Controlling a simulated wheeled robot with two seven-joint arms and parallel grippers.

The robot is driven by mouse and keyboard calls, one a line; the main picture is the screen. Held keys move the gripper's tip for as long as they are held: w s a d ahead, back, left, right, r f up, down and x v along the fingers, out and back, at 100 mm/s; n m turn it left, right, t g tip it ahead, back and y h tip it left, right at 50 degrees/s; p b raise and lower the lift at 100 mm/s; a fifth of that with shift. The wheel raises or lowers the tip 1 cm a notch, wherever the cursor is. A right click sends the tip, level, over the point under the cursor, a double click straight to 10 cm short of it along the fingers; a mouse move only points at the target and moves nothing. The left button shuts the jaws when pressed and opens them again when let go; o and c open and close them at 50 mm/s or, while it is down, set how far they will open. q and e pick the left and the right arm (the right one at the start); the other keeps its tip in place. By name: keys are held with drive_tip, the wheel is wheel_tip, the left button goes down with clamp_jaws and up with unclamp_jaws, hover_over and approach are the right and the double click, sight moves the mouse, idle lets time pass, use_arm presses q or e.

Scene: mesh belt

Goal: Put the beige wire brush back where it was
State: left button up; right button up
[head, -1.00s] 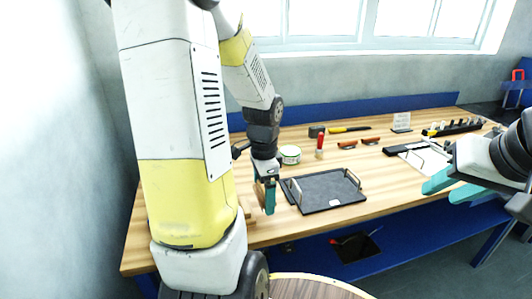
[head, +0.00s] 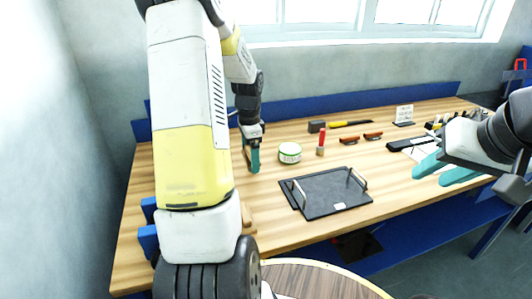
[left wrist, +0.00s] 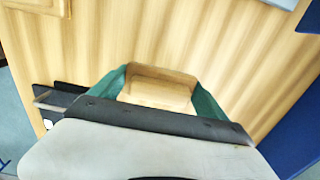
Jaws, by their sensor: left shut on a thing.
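My left gripper (head: 252,157) is over the left part of the wooden table, left of the green-and-white tin. In the left wrist view its teal fingers (left wrist: 160,95) are shut on a beige block-shaped thing, which looks like the wooden back of the beige wire brush (left wrist: 158,92). Any bristles are hidden. Bare wood shows beyond it, and I cannot tell its height above the table. In the head view the brush cannot be made out between the fingers. My right gripper (head: 444,172) is open and empty near the table's right front.
A black tray with handles (head: 325,193) lies near the front edge. Behind it are the tin (head: 289,152), a red-handled tool (head: 320,143), two small reddish-brown tools (head: 346,141), a yellow-handled hammer (head: 350,123) and a sign (head: 404,114). A wooden block (head: 247,218) is partly behind my left arm.

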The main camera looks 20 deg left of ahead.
use_arm(q)
drive_tip(key=shift+w+a+f, duration=0.1)
drive_tip(key=shift+w+a, duration=0.15)
drive_tip(key=shift+w, duration=0.25)
drive_tip(key=shift+w+a, duration=0.2)
drive_tip(key=shift+w, duration=0.25)
drive_tip(key=shift+f, duration=1.75)
drive_tip(key=shift+f, duration=0.15)
drive_tip(key=o, duration=1.3)
